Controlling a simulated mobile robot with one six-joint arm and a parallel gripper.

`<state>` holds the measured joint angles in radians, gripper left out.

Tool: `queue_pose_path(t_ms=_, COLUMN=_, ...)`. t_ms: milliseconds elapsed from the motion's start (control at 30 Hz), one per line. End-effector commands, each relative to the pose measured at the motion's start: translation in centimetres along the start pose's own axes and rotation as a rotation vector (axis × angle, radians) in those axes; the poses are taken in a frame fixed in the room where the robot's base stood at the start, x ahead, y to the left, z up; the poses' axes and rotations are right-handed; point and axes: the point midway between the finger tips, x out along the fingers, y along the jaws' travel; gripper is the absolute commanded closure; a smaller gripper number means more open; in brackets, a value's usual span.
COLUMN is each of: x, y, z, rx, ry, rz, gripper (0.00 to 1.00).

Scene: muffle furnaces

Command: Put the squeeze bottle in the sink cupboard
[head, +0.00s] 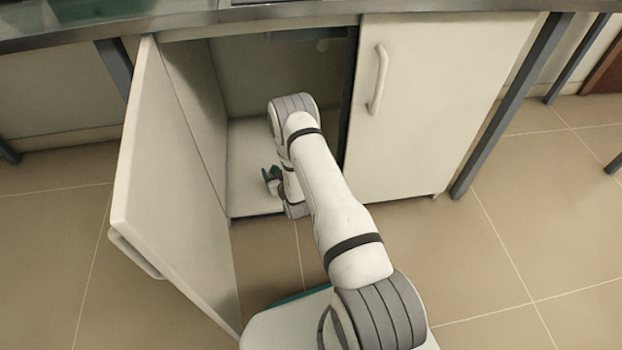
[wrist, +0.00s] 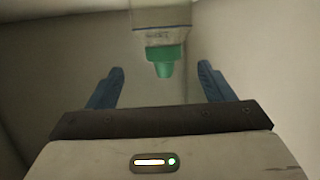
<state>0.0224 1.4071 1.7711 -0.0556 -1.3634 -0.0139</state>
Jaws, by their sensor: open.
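The squeeze bottle (wrist: 160,22) shows at the top of the wrist view, a pale body with a green cap (wrist: 164,56) pointing down in the picture. My gripper (wrist: 160,70) is open, a blue finger on either side of the cap with gaps to both. The bottle's far end is cut off by the frame. In the head view my gripper (head: 271,180) is low in the open sink cupboard (head: 250,140), near its floor. A bit of green shows there. My arm hides much of the cupboard, and I cannot tell what the bottle rests on.
The cupboard's left door (head: 165,200) stands wide open towards me. The right door (head: 435,100) is shut, with a white handle (head: 378,80). A counter edge (head: 200,18) runs above. The tiled floor (head: 520,210) at right is clear.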

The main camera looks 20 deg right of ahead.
Motion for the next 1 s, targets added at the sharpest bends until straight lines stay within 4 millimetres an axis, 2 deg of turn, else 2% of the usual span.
queue_pose_path(t_ms=33, x=0.5, y=0.1, z=-2.6, rx=-0.002, ry=-0.03, rz=0.001, gripper=0.25)
queue_pose_path(t_ms=233, x=0.1, y=0.3, z=-10.2, rx=-0.004, ry=-0.209, rz=0.007, gripper=0.25)
queue_pose_path(t_ms=367, x=-1.9, y=0.4, z=-14.8, rx=-0.003, ry=-0.326, rz=0.011, gripper=0.25)
queue_pose_path(t_ms=467, x=-4.2, y=0.4, z=-18.0, rx=-0.002, ry=-0.416, rz=0.013, gripper=0.25)
queue_pose_path(t_ms=600, x=-8.6, y=0.4, z=-22.1, rx=0.002, ry=-0.54, rz=0.017, gripper=0.25)
queue_pose_path(t_ms=767, x=-15.0, y=0.2, z=-25.8, rx=0.009, ry=-0.685, rz=0.021, gripper=0.25)
queue_pose_path(t_ms=1000, x=-26.7, y=-0.3, z=-29.5, rx=0.02, ry=-0.899, rz=0.022, gripper=0.25)
